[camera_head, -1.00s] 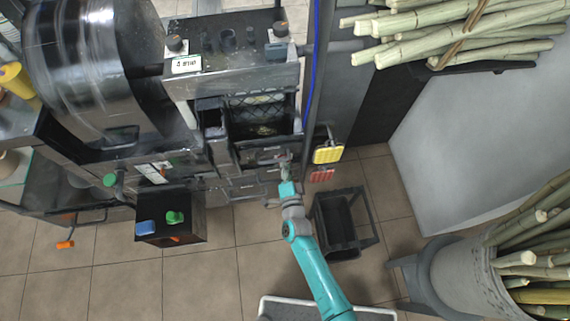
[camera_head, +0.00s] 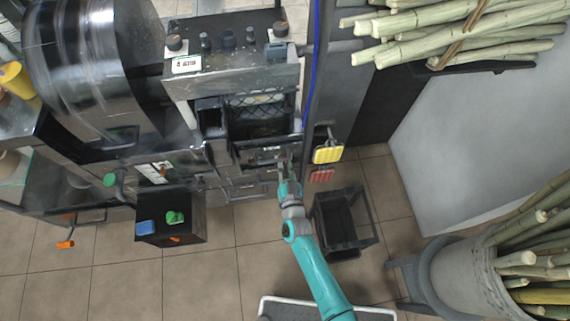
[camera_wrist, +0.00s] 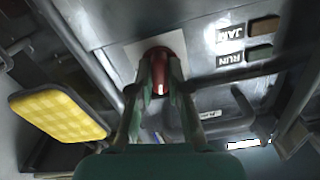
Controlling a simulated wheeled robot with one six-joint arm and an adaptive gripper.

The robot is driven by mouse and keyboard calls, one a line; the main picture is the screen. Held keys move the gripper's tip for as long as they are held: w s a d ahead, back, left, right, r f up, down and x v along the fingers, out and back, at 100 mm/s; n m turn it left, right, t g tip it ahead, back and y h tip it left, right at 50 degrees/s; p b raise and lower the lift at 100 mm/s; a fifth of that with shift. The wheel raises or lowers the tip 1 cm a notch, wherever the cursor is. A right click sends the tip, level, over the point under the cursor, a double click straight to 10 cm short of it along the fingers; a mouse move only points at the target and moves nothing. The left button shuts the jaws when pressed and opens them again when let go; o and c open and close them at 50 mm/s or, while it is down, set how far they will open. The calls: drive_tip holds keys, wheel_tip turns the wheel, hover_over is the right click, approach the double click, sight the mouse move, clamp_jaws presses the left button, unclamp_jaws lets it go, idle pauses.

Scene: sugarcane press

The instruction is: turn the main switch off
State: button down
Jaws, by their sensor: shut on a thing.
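The main switch appears as a red knob (camera_wrist: 168,66) on a pale square plate (camera_wrist: 133,55) in the wrist view, on a grey panel. My gripper (camera_wrist: 160,82) has one finger on each side of the knob and is shut on it. The fingers cover part of the knob, so its turn position is hard to read. In the head view, my gripper (camera_head: 286,166) reaches the low front of the machine, and the knob cannot be made out there.
A yellow pad (camera_wrist: 62,103) lies left of my gripper in the wrist view. Labels "JAM" and "RUN" (camera_wrist: 230,45) sit to the right of the knob, beside a brown block (camera_wrist: 264,27) and a green block (camera_wrist: 258,53). A dark crate (camera_head: 362,240) stands right of my arm.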

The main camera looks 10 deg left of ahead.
drive_tip(key=shift+n, duration=1.4)
drive_tip(key=c, duration=1.1)
unclamp_jaws()
drive_tip(key=v, duration=1.2)
drive_tip(key=shift+s+d, duration=0.1)
